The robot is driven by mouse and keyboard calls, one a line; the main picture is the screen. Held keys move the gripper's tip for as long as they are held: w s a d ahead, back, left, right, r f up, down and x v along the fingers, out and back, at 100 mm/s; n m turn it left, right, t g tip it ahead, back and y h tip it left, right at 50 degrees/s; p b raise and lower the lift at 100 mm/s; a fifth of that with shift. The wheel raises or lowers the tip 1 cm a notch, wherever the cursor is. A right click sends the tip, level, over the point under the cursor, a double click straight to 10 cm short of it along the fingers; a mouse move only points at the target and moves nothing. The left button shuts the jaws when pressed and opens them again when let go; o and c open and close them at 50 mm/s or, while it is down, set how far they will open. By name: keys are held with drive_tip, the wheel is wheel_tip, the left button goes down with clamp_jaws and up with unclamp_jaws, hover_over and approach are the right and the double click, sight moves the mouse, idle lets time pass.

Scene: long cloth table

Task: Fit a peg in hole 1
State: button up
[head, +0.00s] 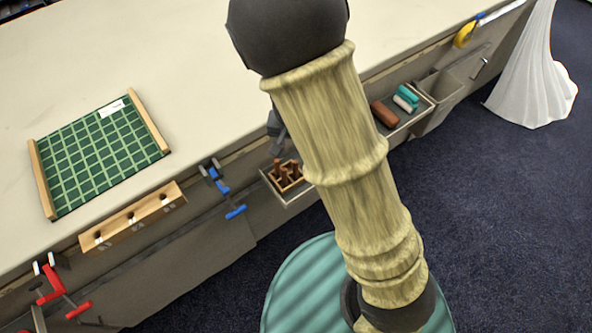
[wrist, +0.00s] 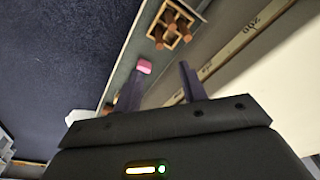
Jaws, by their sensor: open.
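A wooden block (head: 125,221) with dark holes lies along the table's front edge at the left. Its labels are too small to read, so I cannot tell which hole is hole 1. Several brown pegs (head: 278,166) stand in a small wooden rack (head: 287,187) in an open drawer. The pegs (wrist: 183,33) and rack (wrist: 193,17) also show at the top of the wrist view, beyond the fingertips. My gripper (wrist: 160,82) is open, with nothing between its fingers. My arm hides most of it in the head view.
A green gridded mat (head: 100,155) lies on the table (head: 200,65). A blue clamp (head: 222,187) and a red clamp (head: 57,290) hang on the front edge. Another drawer (head: 425,105) holds rolls. A pink object (wrist: 144,66) shows near one fingertip.

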sight(295, 165)
drive_tip(key=f, duration=0.3)
drive_tip(key=w+f+b, duration=0.1)
drive_tip(key=f, duration=0.3)
drive_tip(key=f+b, duration=0.1)
drive_tip(key=f, duration=0.2)
drive_tip(key=shift+w+d+f, duration=0.2)
drive_tip(key=shift+w+f, duration=0.15)
drive_tip(key=f, duration=0.2)
drive_tip(key=w+f, duration=0.1)
drive_tip(key=f, duration=0.2)
drive_tip(key=shift+d+f+b, duration=0.1)
drive_tip(key=shift+d+b, duration=0.1)
drive_tip(key=shift+b, duration=0.2)
drive_tip(key=shift+c, duration=0.2)
clamp_jaws()
